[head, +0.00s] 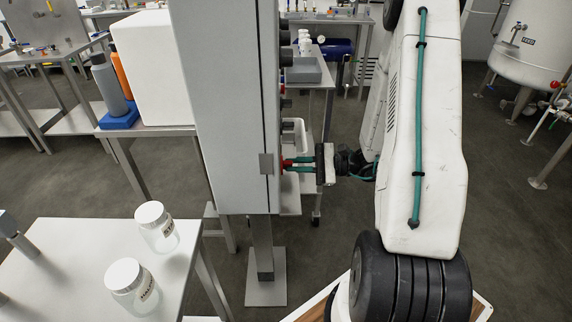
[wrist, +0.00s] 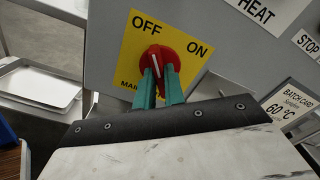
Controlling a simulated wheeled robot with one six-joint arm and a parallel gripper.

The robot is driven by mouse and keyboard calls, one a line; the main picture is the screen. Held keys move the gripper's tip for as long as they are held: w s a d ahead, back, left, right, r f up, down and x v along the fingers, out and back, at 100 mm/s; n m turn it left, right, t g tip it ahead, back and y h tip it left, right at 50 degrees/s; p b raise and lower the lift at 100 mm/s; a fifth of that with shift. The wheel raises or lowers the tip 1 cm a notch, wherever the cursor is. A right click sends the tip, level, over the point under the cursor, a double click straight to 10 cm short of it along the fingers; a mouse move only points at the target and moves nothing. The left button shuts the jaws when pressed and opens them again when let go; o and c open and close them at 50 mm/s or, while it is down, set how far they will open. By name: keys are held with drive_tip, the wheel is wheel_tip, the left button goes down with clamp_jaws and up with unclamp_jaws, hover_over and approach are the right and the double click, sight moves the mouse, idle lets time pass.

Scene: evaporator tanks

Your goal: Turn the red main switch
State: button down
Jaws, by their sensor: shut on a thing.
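The red main switch (wrist: 160,60) is a round red knob with a pale line on a yellow plate (wrist: 185,38). The plate is marked OFF at upper left and ON at right. The pale line lies at a slant; I cannot tell which end is the pointer. My gripper (wrist: 160,84) has its two green fingers shut on the knob, one on each side. In the head view the green fingers of my gripper (head: 290,163) reach the side face of the grey cabinet (head: 228,110), and a bit of red shows at their tips.
In the wrist view, HEAT (wrist: 258,12) and STOP (wrist: 306,41) labels and a batch card (wrist: 288,105) are on the same panel. In the head view, a table with two lidded jars (head: 133,285) stands at front left. A tank (head: 535,45) is at far right.

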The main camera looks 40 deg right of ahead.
drive_tip(key=shift+m, duration=0.3)
drive_tip(key=shift+m, duration=1)
drive_tip(key=shift+m, duration=1)
drive_tip(key=shift+m, duration=1.1)
